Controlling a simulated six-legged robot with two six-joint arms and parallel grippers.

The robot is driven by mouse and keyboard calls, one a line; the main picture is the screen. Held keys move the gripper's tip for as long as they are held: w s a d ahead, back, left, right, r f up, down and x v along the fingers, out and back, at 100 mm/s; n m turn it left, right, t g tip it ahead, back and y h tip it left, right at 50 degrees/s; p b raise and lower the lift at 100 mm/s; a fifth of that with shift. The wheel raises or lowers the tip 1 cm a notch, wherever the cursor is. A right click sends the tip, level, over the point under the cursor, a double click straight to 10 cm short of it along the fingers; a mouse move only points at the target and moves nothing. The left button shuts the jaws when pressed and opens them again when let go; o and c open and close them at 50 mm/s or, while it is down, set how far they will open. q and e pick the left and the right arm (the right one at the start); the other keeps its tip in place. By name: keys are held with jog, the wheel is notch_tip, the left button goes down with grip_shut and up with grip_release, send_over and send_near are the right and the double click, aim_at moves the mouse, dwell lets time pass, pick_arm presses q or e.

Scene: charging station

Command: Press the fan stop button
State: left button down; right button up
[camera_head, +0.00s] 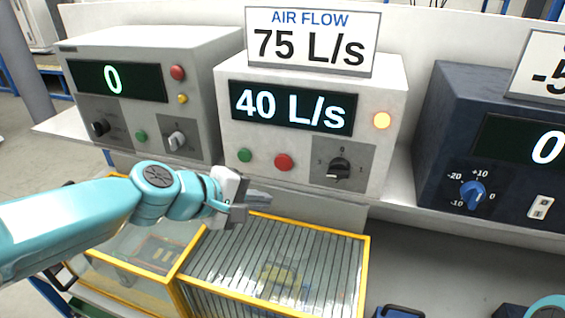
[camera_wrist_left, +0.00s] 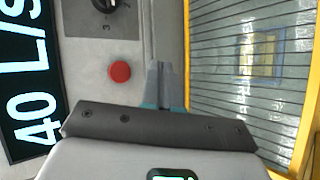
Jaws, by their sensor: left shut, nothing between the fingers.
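The air flow unit (camera_head: 235,185) is a light grey box on the bench, with a display reading "40 L/s". A red button (camera_head: 284,162), likely the fan stop, is on its lower front, between a green button (camera_head: 244,155) and a black rotary knob (camera_head: 340,168). My left gripper (camera_head: 268,199) is shut and empty, below and slightly left of the red button, apart from it. In the left wrist view the red button (camera_wrist_left: 120,71) lies to the left of the shut fingertips (camera_wrist_left: 165,66). My right gripper is not in view.
A "75 L/s" sign (camera_head: 312,42) stands on the unit. A grey unit reading "0" (camera_head: 205,55) is left and a dark blue unit (camera_head: 440,130) right. Below the bench is a yellow-framed case (camera_head: 366,262) with a ribbed clear top, close under my left gripper. An orange light (camera_head: 382,120) glows.

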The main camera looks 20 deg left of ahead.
aim_at(283, 163)
pick_arm(q)
jog(key=w+p, duration=0.2)
jog(key=w, duration=0.6)
jog(key=shift+w+d, duration=0.25)
jog(key=shift+w, duration=0.05)
dwell(0.4)
jog(key=shift+w+p, duration=0.25)
jog(key=shift+p, duration=0.1)
dwell(1.2)
jog(key=shift+w, duration=0.2)
